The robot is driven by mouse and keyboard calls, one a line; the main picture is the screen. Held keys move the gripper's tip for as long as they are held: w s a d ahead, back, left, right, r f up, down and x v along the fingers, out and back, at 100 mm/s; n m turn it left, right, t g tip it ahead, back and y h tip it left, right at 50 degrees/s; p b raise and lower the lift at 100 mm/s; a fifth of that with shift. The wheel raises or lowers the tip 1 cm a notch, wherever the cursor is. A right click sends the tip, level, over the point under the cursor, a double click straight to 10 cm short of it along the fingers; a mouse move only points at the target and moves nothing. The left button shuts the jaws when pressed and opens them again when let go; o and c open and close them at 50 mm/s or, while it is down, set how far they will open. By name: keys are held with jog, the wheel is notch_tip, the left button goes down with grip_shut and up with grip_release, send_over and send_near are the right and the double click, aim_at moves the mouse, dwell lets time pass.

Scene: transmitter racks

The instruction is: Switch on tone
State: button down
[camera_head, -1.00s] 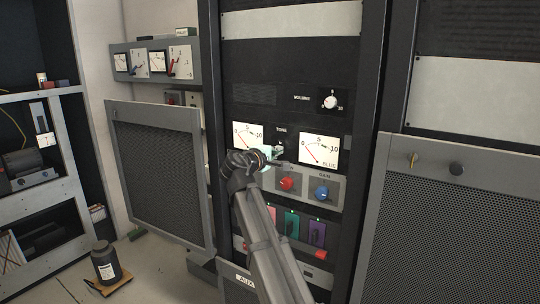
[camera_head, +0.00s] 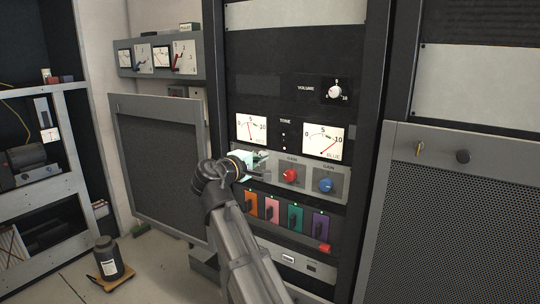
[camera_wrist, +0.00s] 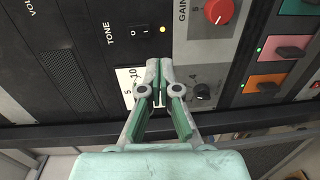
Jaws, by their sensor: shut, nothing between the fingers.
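The TONE switch (camera_head: 284,141) is a small black rocker between two white meters on the middle rack. It also shows in the wrist view (camera_wrist: 140,30), with O and I marks; which side is pressed is too small to tell. A small yellow light (camera_wrist: 161,30) glows beside it. The left meter (camera_head: 251,129) has its red needle near the middle, and the right meter (camera_head: 324,140) has its needle toward the right. My gripper (camera_wrist: 160,68) is shut and empty, in front of the panel below and left of the switch, apart from it in the head view (camera_head: 262,160).
Below the meters are a red knob (camera_head: 290,174) and a blue knob (camera_head: 325,185). Orange, pink, teal and purple switches sit lower, with green lights above them. The VOLUME knob (camera_head: 335,91) is above. An open mesh door (camera_head: 160,150) stands left.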

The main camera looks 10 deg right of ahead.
jog(key=shift+f+v, duration=0.1)
jog(key=shift+v, duration=0.65)
jog(key=shift+f+v, duration=0.15)
jog(key=shift+v, duration=0.6)
